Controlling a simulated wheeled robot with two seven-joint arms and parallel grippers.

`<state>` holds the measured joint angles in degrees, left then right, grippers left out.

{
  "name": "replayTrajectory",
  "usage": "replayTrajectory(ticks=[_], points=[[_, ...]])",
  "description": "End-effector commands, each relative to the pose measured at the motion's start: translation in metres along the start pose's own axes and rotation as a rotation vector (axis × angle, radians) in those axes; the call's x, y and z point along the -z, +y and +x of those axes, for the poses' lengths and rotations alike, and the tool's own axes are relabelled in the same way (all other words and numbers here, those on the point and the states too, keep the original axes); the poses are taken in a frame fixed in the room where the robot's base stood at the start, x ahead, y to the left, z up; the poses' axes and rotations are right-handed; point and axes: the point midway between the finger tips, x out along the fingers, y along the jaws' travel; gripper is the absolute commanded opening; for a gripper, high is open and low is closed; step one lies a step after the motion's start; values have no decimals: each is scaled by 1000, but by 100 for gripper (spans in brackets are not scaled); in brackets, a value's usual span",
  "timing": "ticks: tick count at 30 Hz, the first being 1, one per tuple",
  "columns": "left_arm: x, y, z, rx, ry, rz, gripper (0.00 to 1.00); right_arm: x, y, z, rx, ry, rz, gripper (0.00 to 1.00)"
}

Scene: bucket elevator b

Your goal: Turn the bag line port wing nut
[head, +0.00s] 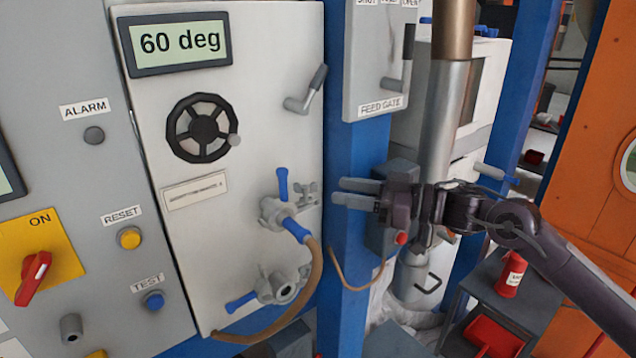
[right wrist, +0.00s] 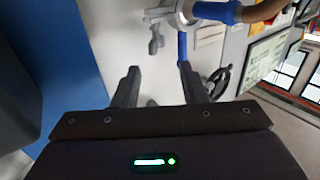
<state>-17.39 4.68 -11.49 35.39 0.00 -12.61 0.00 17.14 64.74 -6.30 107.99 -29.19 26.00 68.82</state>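The grey wing nut (head: 307,193) sits on the right side of the upper port (head: 272,215) on the light cabinet, beside its upright blue lever (head: 283,184). In the right wrist view the wing nut (right wrist: 155,40) lies just beyond the fingertips. My right gripper (head: 338,192) is open and empty, pointing left in front of the blue post, a short way right of the nut. Its two fingers (right wrist: 158,68) stand apart with a clear gap in the wrist view. My left gripper is not in view.
A brown hose (head: 315,280) with a blue cuff loops from the upper port past the lower port (head: 284,290). The blue post (head: 352,130) stands behind my gripper. A handwheel (head: 200,128) and lever (head: 307,90) are higher on the cabinet.

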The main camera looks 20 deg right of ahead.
Motion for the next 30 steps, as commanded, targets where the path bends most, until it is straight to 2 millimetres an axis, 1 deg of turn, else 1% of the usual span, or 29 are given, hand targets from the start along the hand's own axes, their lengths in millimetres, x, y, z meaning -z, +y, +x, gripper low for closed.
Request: replayTrajectory(ticks=[1, 4, 9, 12, 17, 24, 25, 30], points=[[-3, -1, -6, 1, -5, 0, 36, 4, 0, 6, 1, 5, 1, 39], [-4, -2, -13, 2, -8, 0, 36, 6, -1, 20, 2, 5, -1, 39], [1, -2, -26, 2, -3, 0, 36, 6, -1, 49, 1, 4, -2, 39], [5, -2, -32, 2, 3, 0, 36, 4, 0, 61, -1, 4, -1, 39], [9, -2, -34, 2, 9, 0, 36, 1, 0, 70, -1, 2, -2, 39], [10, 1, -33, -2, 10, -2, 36, 0, 0, 71, -2, 1, -3, 39], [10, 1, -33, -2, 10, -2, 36, 0, 0, 71, -2, 1, -3, 37], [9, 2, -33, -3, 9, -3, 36, 0, 0, 71, -2, 1, -3, 15]])
